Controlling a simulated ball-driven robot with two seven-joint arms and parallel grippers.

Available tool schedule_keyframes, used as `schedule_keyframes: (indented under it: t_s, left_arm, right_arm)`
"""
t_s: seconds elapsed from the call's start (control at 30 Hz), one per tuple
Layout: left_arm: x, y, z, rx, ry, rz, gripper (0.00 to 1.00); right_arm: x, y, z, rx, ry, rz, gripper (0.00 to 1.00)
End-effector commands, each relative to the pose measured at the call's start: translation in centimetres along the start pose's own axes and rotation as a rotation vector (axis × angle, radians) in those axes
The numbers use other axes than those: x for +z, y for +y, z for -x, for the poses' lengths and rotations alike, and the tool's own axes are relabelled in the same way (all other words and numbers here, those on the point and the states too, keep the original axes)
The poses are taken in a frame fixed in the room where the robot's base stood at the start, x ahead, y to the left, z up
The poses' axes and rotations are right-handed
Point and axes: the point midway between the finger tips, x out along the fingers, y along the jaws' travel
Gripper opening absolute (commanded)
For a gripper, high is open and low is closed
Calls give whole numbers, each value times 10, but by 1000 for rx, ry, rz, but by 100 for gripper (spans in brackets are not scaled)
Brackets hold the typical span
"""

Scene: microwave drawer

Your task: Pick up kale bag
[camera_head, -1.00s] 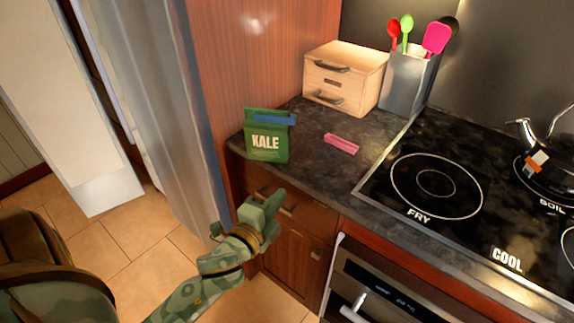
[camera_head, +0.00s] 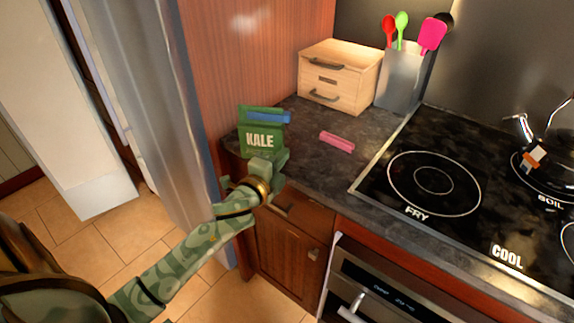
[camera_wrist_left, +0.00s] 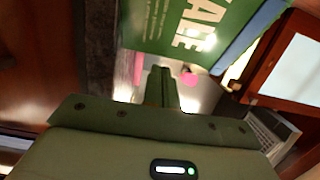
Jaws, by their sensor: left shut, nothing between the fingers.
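The kale bag (camera_head: 262,138) is a green bag with white lettering and a blue clip (camera_head: 268,117) across its top. It stands upright on the dark counter beside the wood panel. My left gripper (camera_head: 268,165) is in front of the bag's lower part and hides some of it. In the left wrist view the bag (camera_wrist_left: 185,28) fills the upper middle, and the shut fingers (camera_wrist_left: 161,88) point toward it with nothing between them. I cannot tell whether the fingers touch the bag. My right gripper is not in view.
A pink block (camera_head: 337,142) lies on the counter (camera_head: 310,168) right of the bag. A wooden drawer box (camera_head: 338,76) and a utensil holder (camera_head: 402,80) stand behind. The stove (camera_head: 440,190) with a kettle (camera_head: 548,150) is at right. A drawer front is below the counter edge.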

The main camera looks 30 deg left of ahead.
Motion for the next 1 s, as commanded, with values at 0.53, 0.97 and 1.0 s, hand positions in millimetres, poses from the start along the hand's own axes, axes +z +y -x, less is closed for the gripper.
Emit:
schedule_keyframes:
  t_s: [0.53, 0.97, 1.0]
  left_arm:
    - [19, -4, -5, -2, -1, -2, 0]
    - [21, 0, -6, 0, 0, 0, 0]
    - [21, -1, -6, 0, 0, 0, 0]
  right_arm:
    - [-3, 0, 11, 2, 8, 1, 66]
    - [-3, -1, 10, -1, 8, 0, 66]
    - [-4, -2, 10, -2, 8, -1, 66]
